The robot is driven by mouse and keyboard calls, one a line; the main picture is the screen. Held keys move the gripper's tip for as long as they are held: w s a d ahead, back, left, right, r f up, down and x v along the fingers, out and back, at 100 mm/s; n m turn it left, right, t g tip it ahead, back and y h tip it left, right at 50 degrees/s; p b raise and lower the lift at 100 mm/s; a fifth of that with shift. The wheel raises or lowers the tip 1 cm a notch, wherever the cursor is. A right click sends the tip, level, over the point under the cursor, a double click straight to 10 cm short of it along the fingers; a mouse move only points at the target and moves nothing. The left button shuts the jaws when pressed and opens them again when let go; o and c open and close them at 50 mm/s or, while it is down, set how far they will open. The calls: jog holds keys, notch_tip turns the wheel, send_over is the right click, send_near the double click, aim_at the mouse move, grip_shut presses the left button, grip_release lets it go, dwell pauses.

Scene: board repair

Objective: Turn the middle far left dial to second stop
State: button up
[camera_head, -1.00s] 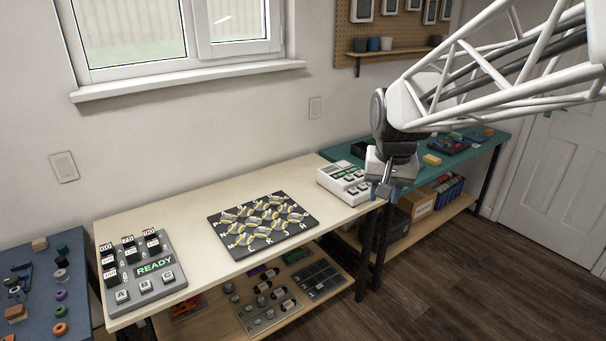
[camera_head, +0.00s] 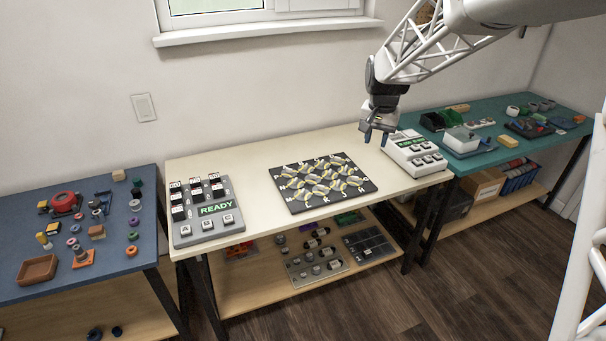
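The black board (camera_head: 297,208) lies flat on the cream table and carries rows of round dials with yellow, white and grey curved bands and white marks around them. The dials at its left side (camera_head: 296,183) are in clear view, but they are too small for me to read their stops. My gripper (camera_head: 377,138) hangs above the table's right part, to the right of and above the board in the picture. Its two dark fingers point down with a gap between them, and nothing is in it. It is apart from the dials.
A grey panel (camera_head: 208,240) with a green READY display stands left of the board. A white keyed device (camera_head: 415,155) is at the table's right end, close to my gripper. A blue table (camera_head: 60,280) with small parts is left, a teal table (camera_head: 480,172) right.

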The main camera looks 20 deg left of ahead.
jog(key=w+a+f, duration=0.3)
jog(key=a+f, duration=0.2)
jog(key=a, duration=0.2)
jog(key=w+a+f, duration=0.4)
jog(key=a, duration=0.3)
jog(key=g, duration=0.1)
send_over(295, 180)
notch_tip(295, 180, down, 13)
jog(key=shift+a+f, duration=0.1)
jog(key=shift+f, duration=0.1)
jog(key=shift+f, duration=3.75)
grip_shut()
